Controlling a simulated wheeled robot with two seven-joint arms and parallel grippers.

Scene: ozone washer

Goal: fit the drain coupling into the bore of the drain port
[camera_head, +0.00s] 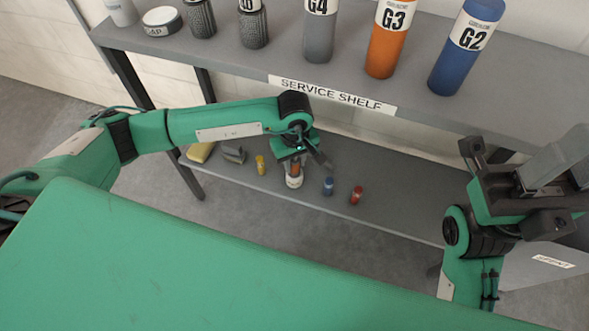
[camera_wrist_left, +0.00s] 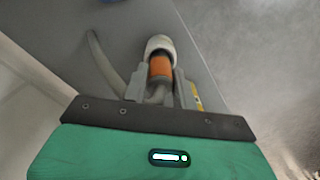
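An orange drain coupling (camera_head: 295,169) stands over the lower shelf, and it also shows in the left wrist view (camera_wrist_left: 160,68). A short white cylindrical piece (camera_head: 294,182), which looks like the drain port, is directly below it; its white end also shows in the left wrist view (camera_wrist_left: 160,44). Orange and white appear in line and touching; how deep the coupling sits is hidden. My left gripper (camera_head: 293,163) reaches down, its fingers (camera_wrist_left: 160,78) close on both sides of the orange coupling. My right gripper (camera_head: 520,152) is raised at the right, open and empty.
Yellow (camera_head: 260,165), blue (camera_head: 328,186) and red (camera_head: 356,195) small pieces stand nearby on the lower shelf (camera_head: 400,206). A sponge (camera_head: 200,152) lies at its left. The upper shelf (camera_head: 240,62), carrying several bottles, overhangs behind. A grey hose (camera_wrist_left: 103,62) curves beside the coupling.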

